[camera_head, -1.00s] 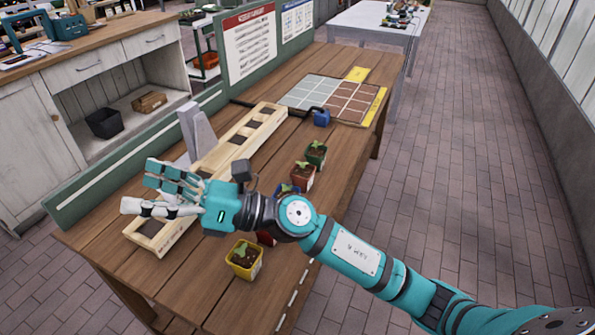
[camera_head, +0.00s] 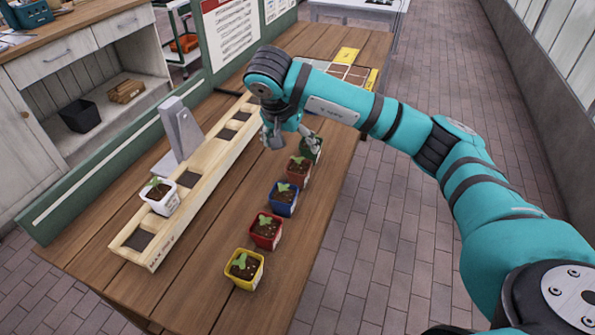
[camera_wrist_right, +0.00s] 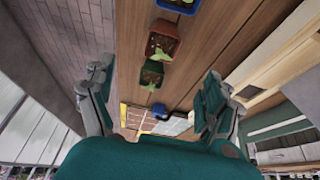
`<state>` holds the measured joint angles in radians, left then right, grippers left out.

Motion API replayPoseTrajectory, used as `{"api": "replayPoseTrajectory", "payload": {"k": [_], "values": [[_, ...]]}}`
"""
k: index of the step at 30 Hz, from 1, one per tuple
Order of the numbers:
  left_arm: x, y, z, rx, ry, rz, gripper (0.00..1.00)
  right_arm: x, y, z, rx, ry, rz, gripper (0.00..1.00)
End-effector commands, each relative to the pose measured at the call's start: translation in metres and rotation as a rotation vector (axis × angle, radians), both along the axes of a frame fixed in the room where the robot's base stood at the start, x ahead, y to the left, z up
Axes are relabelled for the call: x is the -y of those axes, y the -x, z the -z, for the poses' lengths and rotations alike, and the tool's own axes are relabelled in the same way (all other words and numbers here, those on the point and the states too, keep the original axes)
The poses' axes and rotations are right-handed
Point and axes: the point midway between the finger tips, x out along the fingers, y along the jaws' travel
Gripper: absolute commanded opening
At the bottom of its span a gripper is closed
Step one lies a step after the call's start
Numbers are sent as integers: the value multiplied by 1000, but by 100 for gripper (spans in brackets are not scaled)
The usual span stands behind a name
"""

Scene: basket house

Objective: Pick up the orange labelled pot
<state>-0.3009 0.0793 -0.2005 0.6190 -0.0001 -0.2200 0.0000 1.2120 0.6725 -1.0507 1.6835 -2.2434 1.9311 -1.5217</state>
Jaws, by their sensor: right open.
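The pot that best fits the orange labelled one is a terracotta, orange-brown pot (camera_head: 298,171) with a seedling, in the row on the bench. It also shows in the right wrist view (camera_wrist_right: 163,47). Its label's colour is too small to tell. My right gripper (camera_head: 291,138) points down over the far end of the row, close to the terracotta pot and a green pot (camera_head: 311,150). In the right wrist view my right gripper (camera_wrist_right: 160,72) has its fingers wide apart with nothing between them touching. The green pot (camera_wrist_right: 152,74) appears between the fingers there. My left gripper is out of view.
Blue (camera_head: 284,199), red (camera_head: 265,232) and yellow (camera_head: 244,269) pots stand nearer in the row. A white pot (camera_head: 160,197) sits in a slot of the wooden rack (camera_head: 190,200); other slots are empty. A grey stand (camera_head: 181,130) rises beside the rack.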

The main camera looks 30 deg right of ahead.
Motion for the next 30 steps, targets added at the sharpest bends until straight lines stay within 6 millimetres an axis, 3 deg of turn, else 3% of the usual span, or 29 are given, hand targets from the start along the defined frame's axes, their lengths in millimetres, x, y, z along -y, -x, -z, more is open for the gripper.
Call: {"api": "replayPoseTrajectory", "payload": {"k": [9,30], "values": [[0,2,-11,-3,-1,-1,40,19,-16,62,-3,-3,1,86],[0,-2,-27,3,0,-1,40,36,-34,128,0,-4,0,86]]}}
